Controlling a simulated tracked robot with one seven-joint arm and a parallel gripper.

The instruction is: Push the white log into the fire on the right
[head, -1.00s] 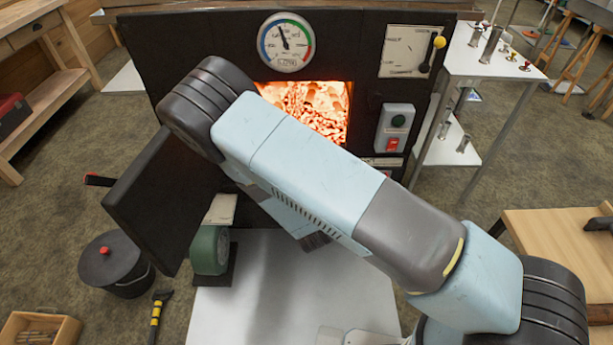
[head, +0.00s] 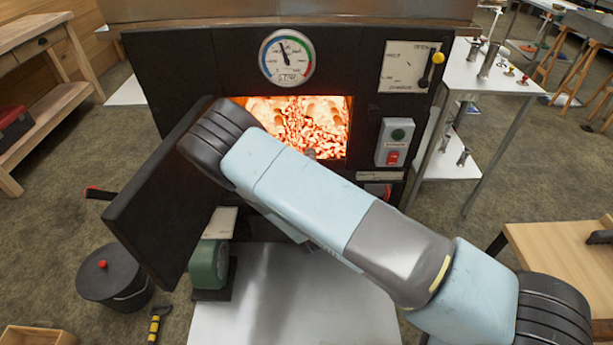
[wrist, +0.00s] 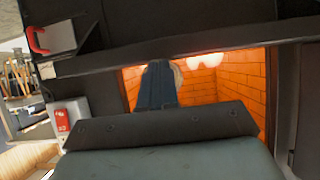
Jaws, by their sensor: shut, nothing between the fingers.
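The firebox opening (head: 335,125) glows orange in the head view, with bright embers inside. In the wrist view its orange brick inside (wrist: 235,80) shows beyond a dark edge. My gripper (wrist: 160,72) is shut and empty, a dark narrow shape reaching into the opening. A pale rounded piece (wrist: 178,74) shows just beside its tip, partly hidden by it; it may be the white log, and I cannot tell whether they touch. Two bright white glowing patches (wrist: 205,60) lie deeper in. In the head view my arm hides most of the gripper.
The open black firebox door (head: 155,205) stands left of my arm. A gauge (head: 287,57) sits above the opening, and a switch box (head: 395,138) sits to its right. A green blower (head: 209,263) and a lidded black bucket (head: 115,275) are low on the left.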

